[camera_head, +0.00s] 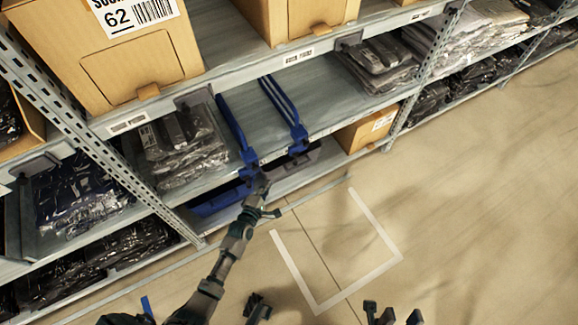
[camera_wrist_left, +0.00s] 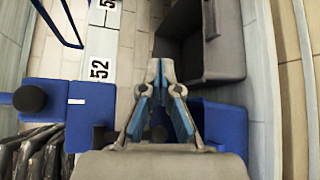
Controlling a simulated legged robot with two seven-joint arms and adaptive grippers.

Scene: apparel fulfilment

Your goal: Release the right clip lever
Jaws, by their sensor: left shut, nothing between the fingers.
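Two blue shelf dividers stand on the middle shelf, the left one (camera_head: 232,125) and the right one (camera_head: 280,98). Each has a blue clip at the shelf's front edge: the right clip (camera_head: 299,136) and the left clip (camera_head: 249,158). My left gripper (camera_head: 258,183) is just below and in front of the left clip, apart from the right clip. In the left wrist view its fingertips (camera_wrist_left: 160,70) meet with nothing between them. A blue clip block (camera_wrist_left: 90,112) with a black knob (camera_wrist_left: 28,98) is left of it there. Dark parts, perhaps my right gripper (camera_head: 390,315), show at the bottom edge; their opening is unclear.
Bagged dark clothes (camera_head: 180,150) lie left of the dividers. A blue bin (camera_head: 215,200) and a grey bin (camera_wrist_left: 225,70) sit on the lower shelf. A cardboard box (camera_head: 368,130) stands to the right. White tape (camera_head: 375,270) marks open floor in front.

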